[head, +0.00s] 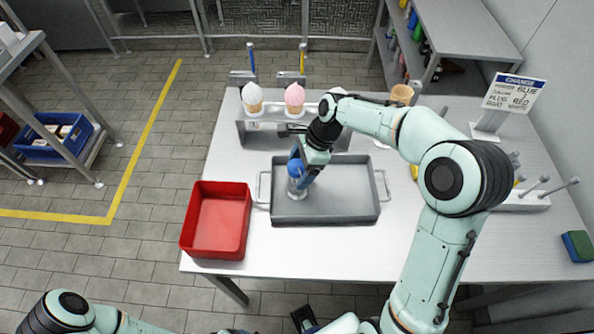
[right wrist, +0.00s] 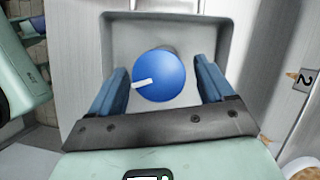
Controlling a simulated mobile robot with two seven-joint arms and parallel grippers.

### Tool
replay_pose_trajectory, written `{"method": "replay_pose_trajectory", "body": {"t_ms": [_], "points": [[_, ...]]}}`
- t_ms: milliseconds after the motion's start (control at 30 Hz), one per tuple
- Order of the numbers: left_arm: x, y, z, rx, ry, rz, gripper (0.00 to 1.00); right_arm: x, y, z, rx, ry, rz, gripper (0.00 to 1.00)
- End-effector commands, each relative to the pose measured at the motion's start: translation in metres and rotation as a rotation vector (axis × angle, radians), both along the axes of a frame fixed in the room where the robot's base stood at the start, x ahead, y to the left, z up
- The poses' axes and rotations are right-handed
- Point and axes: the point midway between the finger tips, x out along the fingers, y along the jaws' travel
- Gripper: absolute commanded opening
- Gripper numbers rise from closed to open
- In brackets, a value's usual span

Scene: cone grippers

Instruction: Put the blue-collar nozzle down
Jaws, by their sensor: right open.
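The blue-collar nozzle (head: 296,186) stands at the left end of the grey metal tray (head: 345,210), with a rounded blue top and a paler lower part. In the right wrist view its round blue top (right wrist: 160,76) with a white mark sits between my fingers, with a gap on each side. My right gripper (head: 302,170) is open around the nozzle, its blue fingers apart. The gripper partly hides the nozzle in the head view. A dark part low in the head view may be my left gripper (head: 305,318); its jaws are unclear.
A red bin (head: 217,222) stands left of the tray. Behind the tray is a grey rack (head: 262,132) with cones of white (head: 252,98) and pink (head: 295,97) ice cream. A sign (head: 514,93) and a pegged stand (head: 522,203) are at right. The front table is clear.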

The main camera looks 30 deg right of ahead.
Motion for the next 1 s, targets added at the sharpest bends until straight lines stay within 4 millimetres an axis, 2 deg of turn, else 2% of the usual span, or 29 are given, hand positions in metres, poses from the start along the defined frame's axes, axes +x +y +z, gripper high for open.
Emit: {"method": "replay_pose_trajectory", "body": {"t_ms": [33,200,433,600,1000], "points": [[0.001,0.0,0.002,0.0,-0.001,0.0,0.8,0.0,-0.004,0.013,-0.003,-0.006,-0.003,0.81],[0.004,0.0,0.008,0.0,-0.005,-0.001,0.8,-0.004,-0.018,0.048,-0.002,-0.006,-0.001,0.81],[0.007,0.0,0.014,-0.001,-0.008,0.0,0.8,-0.008,-0.032,0.082,-0.001,-0.004,0.0,0.81],[0.008,0.0,0.016,0.0,-0.009,0.0,0.8,-0.01,-0.036,0.091,0.0,-0.002,0.001,0.81],[0.008,0.0,0.015,0.0,-0.009,0.0,0.8,-0.01,-0.036,0.092,0.0,-0.002,0.001,0.81]]}}
